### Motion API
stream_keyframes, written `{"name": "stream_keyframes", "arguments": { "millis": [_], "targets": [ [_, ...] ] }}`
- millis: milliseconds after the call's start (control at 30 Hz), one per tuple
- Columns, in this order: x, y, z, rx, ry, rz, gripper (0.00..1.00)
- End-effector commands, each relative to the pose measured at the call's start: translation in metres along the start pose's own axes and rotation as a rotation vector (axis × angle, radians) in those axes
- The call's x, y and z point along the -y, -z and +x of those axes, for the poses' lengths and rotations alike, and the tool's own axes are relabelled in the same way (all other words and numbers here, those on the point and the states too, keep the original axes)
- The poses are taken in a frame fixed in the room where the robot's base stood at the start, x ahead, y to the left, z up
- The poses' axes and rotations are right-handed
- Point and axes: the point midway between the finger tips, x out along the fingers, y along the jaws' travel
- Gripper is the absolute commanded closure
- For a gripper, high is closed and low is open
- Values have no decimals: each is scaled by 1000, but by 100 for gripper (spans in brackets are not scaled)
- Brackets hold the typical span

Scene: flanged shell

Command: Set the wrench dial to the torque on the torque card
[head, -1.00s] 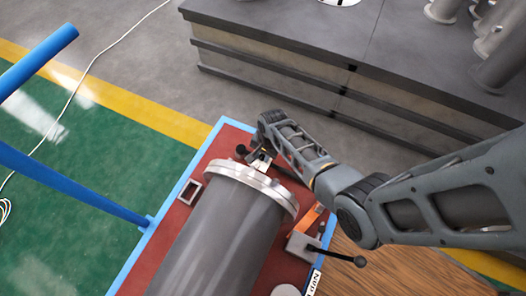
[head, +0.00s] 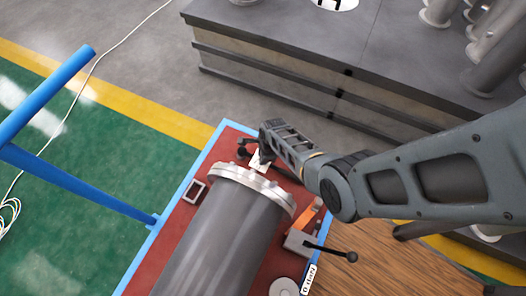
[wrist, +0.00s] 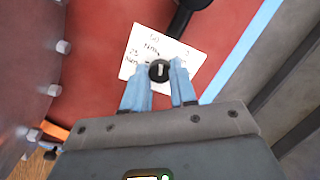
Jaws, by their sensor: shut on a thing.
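A round black knob (wrist: 159,71) with a white mark on its face sits between the tips of my gripper (wrist: 162,75) in the wrist view. My gripper's blue fingers are shut on it. It appears to be the wrench dial. A white card (wrist: 134,58) with handwriting, likely the torque card, lies on the red surface behind the knob. Its writing is partly covered and too small to read surely. In the head view, the card (head: 258,162) shows just beyond the flange. My arm hides the fingertips and knob there.
A grey flanged shell (head: 225,235) lies on the red, blue-edged cart top (head: 172,235), close beside my gripper. A lever with a black ball (head: 351,257) stands at right, near an orange piece (head: 305,217). A blue handle (head: 75,185) rises at left. A dark bench (head: 290,70) stands behind.

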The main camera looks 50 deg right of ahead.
Motion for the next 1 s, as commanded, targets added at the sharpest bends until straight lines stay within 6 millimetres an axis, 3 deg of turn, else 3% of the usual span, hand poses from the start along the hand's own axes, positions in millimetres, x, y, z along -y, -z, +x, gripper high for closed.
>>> {"name": "stream_keyframes", "arguments": {
  "millis": [600,1000],
  "targets": [
    [0,-1,-1,1,20,568,100],
    [0,-1,0,1,29,801,100]
  ]
}}
